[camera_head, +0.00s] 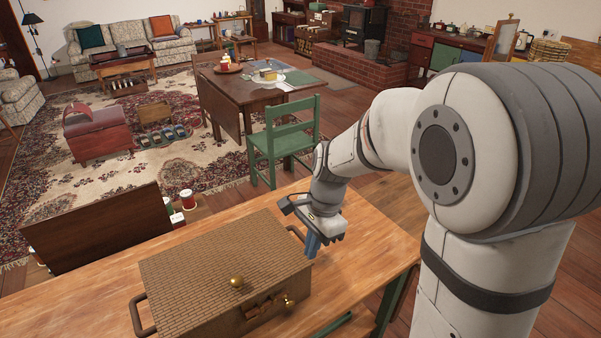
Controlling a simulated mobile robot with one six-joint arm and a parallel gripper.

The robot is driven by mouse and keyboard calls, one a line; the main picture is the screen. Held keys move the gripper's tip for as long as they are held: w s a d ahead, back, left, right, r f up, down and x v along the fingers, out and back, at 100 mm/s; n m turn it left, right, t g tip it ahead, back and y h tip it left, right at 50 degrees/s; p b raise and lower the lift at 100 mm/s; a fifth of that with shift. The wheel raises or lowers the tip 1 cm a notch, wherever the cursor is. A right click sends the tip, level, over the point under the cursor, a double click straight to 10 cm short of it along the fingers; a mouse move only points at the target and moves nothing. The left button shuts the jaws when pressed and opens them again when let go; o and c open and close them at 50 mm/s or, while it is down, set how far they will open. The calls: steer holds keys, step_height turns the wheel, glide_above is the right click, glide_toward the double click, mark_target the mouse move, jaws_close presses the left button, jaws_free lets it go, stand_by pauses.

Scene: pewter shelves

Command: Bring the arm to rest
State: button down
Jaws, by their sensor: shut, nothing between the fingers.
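My arm (440,150) fills the right side of the head view, white with dark grey joints. It reaches left and bends down to my gripper (312,244), which hangs above the wooden table at the right end of a brown woven box. The blue fingers point down and look shut, with nothing seen between them. The fingers overlap the box's right edge in this view; I cannot tell whether they touch it.
The closed brown box (215,265) has brass knobs and side handles and stands on the wooden table (385,245). A green chair (285,140) and a dark drop-leaf table (235,88) stand beyond. A dark wooden panel (100,230) is at left. The table's right end is bare.

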steer(key=s+d+r+n+t+h, duration=0.1)
steer(key=s+d+r+n+t, duration=0.1)
steer(key=s+d+n, duration=0.3)
steer(key=s+d+r+n+t+h, duration=0.1)
steer(key=s+d+r+n+t, duration=0.1)
steer(key=s+d+r+n, duration=0.3)
steer(key=s+n, duration=0.1)
steer(key=s, duration=0.1)
steer(key=shift+s+n, duration=0.35)
steer(key=shift+n, duration=0.05)
steer(key=shift+r, duration=0.1)
